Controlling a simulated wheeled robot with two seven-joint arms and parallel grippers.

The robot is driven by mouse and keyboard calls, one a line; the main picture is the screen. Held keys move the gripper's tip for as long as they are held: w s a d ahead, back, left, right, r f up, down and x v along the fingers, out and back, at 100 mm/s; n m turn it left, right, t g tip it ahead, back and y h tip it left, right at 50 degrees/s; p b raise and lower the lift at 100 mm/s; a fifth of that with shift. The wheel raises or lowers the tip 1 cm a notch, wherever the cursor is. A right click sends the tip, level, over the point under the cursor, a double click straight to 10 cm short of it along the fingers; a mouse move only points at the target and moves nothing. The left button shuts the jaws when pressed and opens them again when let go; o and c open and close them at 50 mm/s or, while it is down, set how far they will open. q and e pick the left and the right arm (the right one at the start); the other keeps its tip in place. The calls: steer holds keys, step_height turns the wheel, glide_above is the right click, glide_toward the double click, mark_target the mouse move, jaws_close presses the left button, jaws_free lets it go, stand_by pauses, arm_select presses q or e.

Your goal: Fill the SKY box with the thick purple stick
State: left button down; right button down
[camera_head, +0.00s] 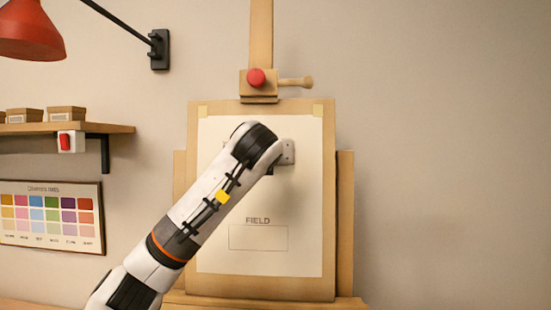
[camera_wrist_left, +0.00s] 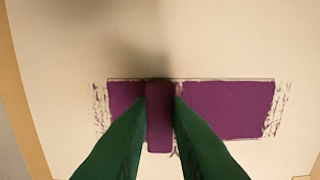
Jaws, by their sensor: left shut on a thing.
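In the left wrist view my left gripper (camera_wrist_left: 160,106) has green fingers shut on a thick purple stick (camera_wrist_left: 160,132). The stick's far end is at the paper, over a box filled with purple (camera_wrist_left: 232,108). Purple shows on both sides of the stick, with rough streaks past the box's left and right edges. I cannot tell whether the stick touches the paper. In the head view my left arm hides the upper part of the paper (camera_head: 306,195), the SKY label, its box and the stick. The FIELD box (camera_head: 258,238) below is empty. My right gripper is not in view.
The paper is taped to a wooden board on an easel (camera_head: 262,40) with a red knob. A colour chart (camera_head: 52,218), a shelf (camera_head: 65,128) with small boxes and a red lamp (camera_head: 30,32) are at the left. The wall at the right is clear.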

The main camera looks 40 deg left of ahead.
arm_select(q)
steer(key=shift+s+a, duration=0.45)
steer(key=shift+a, duration=0.3)
steer(key=shift+a, duration=0.1)
steer(key=s+a+b, duration=0.2)
steer(key=s+a, duration=0.2)
steer(key=a, duration=0.2)
steer(key=shift+a, duration=0.3)
stand_by(0.3)
steer(key=b+v, duration=0.1)
steer(key=v, duration=0.6)
steer(key=shift+b, duration=0.3)
stand_by(0.5)
